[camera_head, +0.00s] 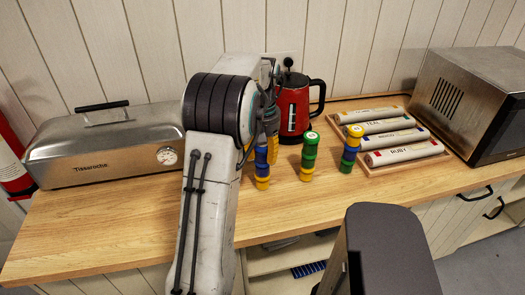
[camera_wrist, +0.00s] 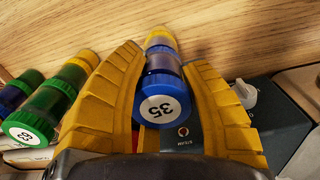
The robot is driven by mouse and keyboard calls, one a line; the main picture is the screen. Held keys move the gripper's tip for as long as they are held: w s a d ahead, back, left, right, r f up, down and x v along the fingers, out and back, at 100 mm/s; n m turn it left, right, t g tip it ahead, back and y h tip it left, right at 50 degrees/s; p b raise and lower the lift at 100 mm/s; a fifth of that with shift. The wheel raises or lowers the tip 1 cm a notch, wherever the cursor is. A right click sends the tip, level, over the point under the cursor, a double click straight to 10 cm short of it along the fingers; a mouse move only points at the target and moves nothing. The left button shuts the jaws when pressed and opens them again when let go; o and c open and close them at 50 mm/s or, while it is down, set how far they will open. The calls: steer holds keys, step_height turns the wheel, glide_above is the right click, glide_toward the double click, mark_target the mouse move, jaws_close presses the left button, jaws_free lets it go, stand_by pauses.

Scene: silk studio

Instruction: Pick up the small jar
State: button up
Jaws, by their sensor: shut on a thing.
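The small jar (camera_wrist: 164,98) has a blue round top marked 35, with a darker band and a yellow part beyond it. In the wrist view it sits between the two yellow fingers of my gripper (camera_wrist: 165,68), which are shut on it. In the head view a blue and yellow column (camera_head: 262,172) shows just under my gripper (camera_head: 268,140), partly hidden by my arm. I cannot tell whether its base touches the counter.
Two similar banded columns, one mostly green (camera_head: 309,157) and one blue, green and yellow (camera_head: 350,150), stand to the right on the wooden counter (camera_head: 115,222). A red kettle (camera_head: 293,105) is behind. A tray (camera_head: 398,168) of labelled rolls, a steel box (camera_head: 105,150) and a microwave-like appliance (camera_head: 468,95) flank them.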

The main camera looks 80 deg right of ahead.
steer(key=shift+c, duration=1.3)
